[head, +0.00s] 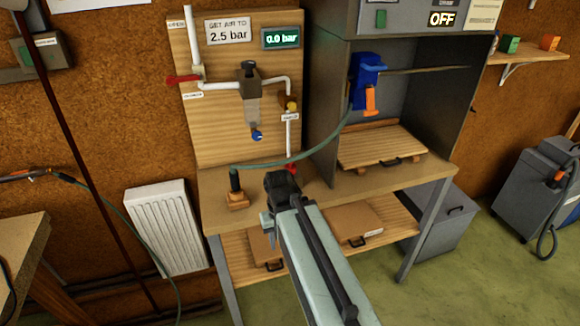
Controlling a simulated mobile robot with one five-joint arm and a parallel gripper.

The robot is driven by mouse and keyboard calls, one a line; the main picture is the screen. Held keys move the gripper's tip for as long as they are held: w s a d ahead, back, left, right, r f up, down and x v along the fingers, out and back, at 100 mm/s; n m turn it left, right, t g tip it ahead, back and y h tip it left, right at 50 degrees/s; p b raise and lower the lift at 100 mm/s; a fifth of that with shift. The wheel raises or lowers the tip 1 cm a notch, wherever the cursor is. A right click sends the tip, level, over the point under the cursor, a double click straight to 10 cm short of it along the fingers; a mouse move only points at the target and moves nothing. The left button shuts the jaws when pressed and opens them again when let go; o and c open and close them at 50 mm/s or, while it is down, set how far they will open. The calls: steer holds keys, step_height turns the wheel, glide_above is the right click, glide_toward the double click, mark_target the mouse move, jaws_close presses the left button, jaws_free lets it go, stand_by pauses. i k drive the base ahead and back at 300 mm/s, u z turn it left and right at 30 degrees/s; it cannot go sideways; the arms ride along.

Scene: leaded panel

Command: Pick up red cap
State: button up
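A small red piece (291,169) shows at the foot of the white pipe, at the back of the workbench (218,183). It may be the red cap, but it is too small and too close behind my arm to be sure.
A wooden panel (215,130) carries white pipes, a red lever (183,79) and a gauge reading 0.0 bar (281,38). A grey cabinet (328,100) holds a blue-orange tool (367,80). A green hose (270,163) crosses above the bench. A dark peg on a wooden block (237,199) stands left.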

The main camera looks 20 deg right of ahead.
mark_target(291, 167)
steer(key=k, duration=0.5)
steer(key=u, duration=1.6)
steer(key=i, duration=0.2)
steer(key=u, duration=0.05)
